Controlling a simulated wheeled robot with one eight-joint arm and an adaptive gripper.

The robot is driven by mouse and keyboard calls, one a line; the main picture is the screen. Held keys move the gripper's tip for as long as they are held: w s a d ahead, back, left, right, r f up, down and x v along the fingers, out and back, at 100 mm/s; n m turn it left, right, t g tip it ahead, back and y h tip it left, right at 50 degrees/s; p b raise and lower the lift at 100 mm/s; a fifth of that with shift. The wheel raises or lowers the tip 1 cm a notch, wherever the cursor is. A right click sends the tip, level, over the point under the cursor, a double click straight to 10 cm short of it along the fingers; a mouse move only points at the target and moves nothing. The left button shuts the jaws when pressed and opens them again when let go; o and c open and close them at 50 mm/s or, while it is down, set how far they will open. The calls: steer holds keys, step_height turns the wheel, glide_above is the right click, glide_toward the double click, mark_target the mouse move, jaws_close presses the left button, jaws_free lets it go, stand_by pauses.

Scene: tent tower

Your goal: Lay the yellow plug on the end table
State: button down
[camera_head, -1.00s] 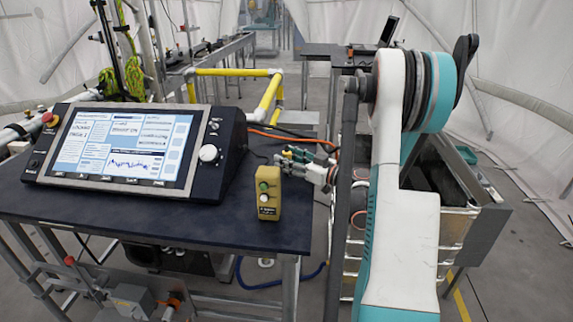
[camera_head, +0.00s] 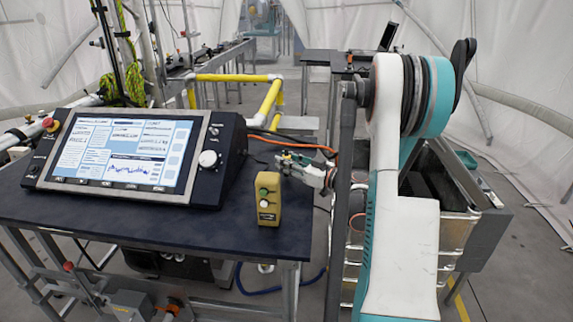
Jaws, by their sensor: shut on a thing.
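My gripper (camera_head: 284,163) is at the right edge of the near dark-topped table (camera_head: 130,227), just behind the mustard push-button box. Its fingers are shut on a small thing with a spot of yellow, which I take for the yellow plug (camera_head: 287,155). The plug is mostly hidden by the fingers and too small to make out its shape. I cannot tell whether it touches the tabletop. No label shows which table is the end table; another dark table (camera_head: 318,56) stands at the back.
A console with a screen (camera_head: 120,152) fills the near table's left and middle. The mustard button box (camera_head: 268,199) stands upright near its right edge. Yellow pipe (camera_head: 265,103) and an orange cable (camera_head: 290,141) lie behind. A metal rack (camera_head: 455,225) is at the right. The table's front strip is clear.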

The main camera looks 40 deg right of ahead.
step_height(320, 180, up, 20)
steer(key=p, duration=0.6)
steer(key=shift+f+p, duration=0.25)
steer(key=shift+p, duration=0.15)
steer(key=shift+f, duration=0.1)
